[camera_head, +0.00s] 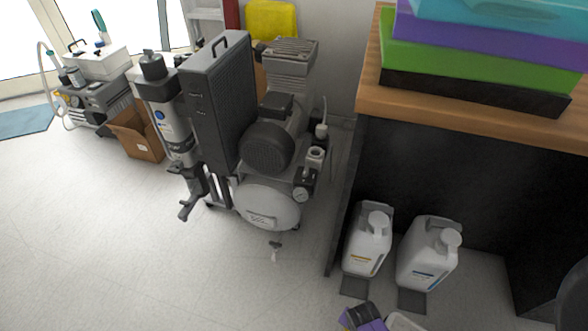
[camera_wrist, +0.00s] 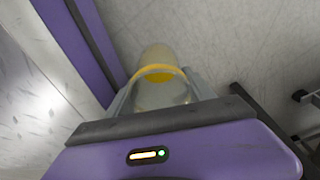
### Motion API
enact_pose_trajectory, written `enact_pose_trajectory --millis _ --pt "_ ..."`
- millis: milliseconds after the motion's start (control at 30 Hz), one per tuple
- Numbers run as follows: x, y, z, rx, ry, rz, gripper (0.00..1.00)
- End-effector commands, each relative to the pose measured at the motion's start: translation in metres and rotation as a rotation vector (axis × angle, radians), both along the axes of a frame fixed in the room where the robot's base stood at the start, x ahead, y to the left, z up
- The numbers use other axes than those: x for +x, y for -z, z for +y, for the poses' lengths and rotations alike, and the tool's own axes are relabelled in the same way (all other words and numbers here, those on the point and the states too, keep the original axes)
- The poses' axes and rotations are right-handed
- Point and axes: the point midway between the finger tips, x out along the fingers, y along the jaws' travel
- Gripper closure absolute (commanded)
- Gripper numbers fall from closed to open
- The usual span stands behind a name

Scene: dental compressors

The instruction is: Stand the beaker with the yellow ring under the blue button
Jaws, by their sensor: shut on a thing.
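The beaker with the yellow ring (camera_wrist: 160,77) shows in the wrist view. It is clear, with a yellow band around it. My gripper (camera_wrist: 165,84) is shut on it, one grey finger on each side. The beaker is held over a pale floor; its far end is blurred against it. I cannot see the beaker in the head view. No blue button can be clearly made out. A small blue round mark (camera_head: 159,115) shows on the white cylinder beside the compressor; I cannot tell if it is a button or a label.
A grey compressor (camera_head: 268,150) stands at the middle back. Two white jugs (camera_head: 366,243) (camera_head: 428,254) stand under a wooden-topped counter (camera_head: 480,118). An open cardboard box (camera_head: 138,132) and another machine (camera_head: 92,103) are at left. The floor at front left is clear.

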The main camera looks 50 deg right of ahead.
Motion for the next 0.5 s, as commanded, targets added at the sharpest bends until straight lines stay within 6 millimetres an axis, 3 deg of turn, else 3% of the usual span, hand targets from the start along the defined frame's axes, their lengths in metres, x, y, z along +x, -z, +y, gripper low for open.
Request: enact_pose_trajectory --millis 133,233,500 --pt "0.014 -0.006 -0.006 -0.002 -0.032 -0.004 0.88" --pt "0.041 -0.017 -0.014 -0.002 -0.105 -0.006 0.88" --pt "0.163 -0.084 -0.021 0.007 -0.463 -0.01 0.88"
